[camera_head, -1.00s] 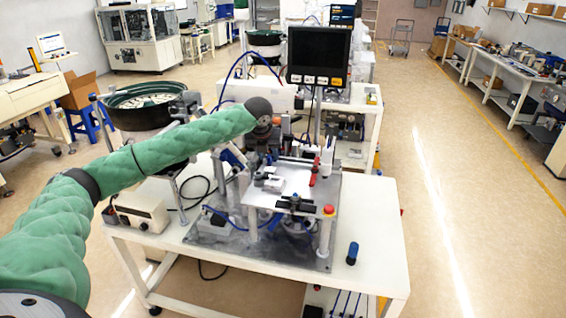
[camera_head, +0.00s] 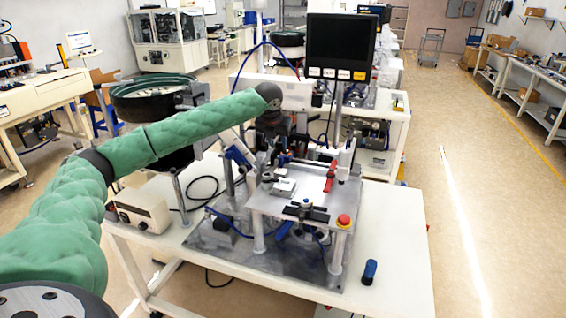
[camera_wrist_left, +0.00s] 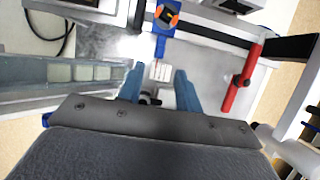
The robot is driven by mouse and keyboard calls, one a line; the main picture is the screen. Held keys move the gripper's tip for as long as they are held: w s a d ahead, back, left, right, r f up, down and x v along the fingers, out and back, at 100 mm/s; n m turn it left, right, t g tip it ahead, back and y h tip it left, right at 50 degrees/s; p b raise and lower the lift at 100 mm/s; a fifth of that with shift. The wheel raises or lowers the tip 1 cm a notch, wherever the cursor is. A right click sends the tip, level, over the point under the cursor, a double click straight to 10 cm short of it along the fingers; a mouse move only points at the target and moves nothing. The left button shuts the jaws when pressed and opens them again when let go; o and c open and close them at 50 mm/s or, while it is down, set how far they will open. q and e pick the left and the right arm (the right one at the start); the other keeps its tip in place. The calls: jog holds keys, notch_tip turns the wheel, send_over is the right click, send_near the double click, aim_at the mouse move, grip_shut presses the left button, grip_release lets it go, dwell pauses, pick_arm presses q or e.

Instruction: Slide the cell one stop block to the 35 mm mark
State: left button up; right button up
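In the left wrist view a blue block (camera_wrist_left: 167,48) with an orange and black knob (camera_wrist_left: 167,16) sits on a rail beyond my fingertips; it looks like the stop block. A small white scale strip (camera_wrist_left: 160,71) lies just below it, its numbers too small to read. My left gripper (camera_wrist_left: 159,82) is open, its two blue-grey fingers on either side of the strip's near end, with nothing held. In the head view my green left arm reaches over the fixture plate (camera_head: 262,204); its fingertips cannot be made out there. My right gripper is out of view.
A red handle (camera_wrist_left: 238,85) stands right of my fingers, and a track with pale square parts (camera_wrist_left: 85,72) lies left. In the head view are a bowl feeder (camera_head: 150,88), a monitor (camera_head: 341,45), a red button (camera_head: 344,220) and a blue cylinder (camera_head: 369,271).

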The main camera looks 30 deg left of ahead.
aim_at(281, 157)
pick_arm(q)
jog(key=shift+p+x, duration=0.45)
jog(key=shift+x, duration=0.5)
jog(key=shift+p+x, duration=1.05)
jog(key=shift+x, duration=2.1)
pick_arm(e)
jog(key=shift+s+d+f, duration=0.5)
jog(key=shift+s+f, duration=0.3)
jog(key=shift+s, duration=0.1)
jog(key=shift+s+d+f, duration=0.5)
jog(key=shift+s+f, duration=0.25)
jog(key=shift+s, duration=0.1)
pick_arm(q)
grip_shut()
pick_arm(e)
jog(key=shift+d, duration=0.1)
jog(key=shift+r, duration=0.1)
